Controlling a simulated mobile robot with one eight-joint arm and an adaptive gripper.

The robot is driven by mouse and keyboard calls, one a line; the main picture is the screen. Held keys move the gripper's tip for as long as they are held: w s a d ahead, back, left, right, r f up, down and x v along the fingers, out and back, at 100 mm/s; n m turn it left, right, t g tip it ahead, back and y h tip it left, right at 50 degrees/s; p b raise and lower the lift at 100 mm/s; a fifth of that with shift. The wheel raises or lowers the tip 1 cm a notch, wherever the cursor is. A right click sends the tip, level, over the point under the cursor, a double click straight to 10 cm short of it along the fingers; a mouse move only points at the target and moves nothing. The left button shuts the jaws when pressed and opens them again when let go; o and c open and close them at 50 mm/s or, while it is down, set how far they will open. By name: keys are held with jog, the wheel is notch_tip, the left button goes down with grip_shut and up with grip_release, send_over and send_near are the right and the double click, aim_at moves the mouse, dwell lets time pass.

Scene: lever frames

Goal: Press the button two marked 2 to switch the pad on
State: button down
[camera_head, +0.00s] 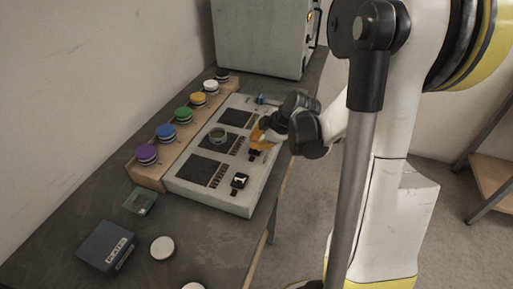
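A wooden rack (150,172) with several coloured round knobs runs along the pad's left side. A grey cabinet (258,38) stands behind. A dark blue box (106,246), a greenish block (140,201) and white discs (162,247) lie in front on the table.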

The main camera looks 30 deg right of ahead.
dwell(0.3)
jog(key=shift+r+p, duration=0.5)
jog(key=shift+r, duration=0.1)
notch_tip(320, 180, up, 6)
jog(key=p, duration=0.4)
jog(key=shift+r+p, duration=0.1)
jog(key=shift+p, duration=0.25)
dwell(1.1)
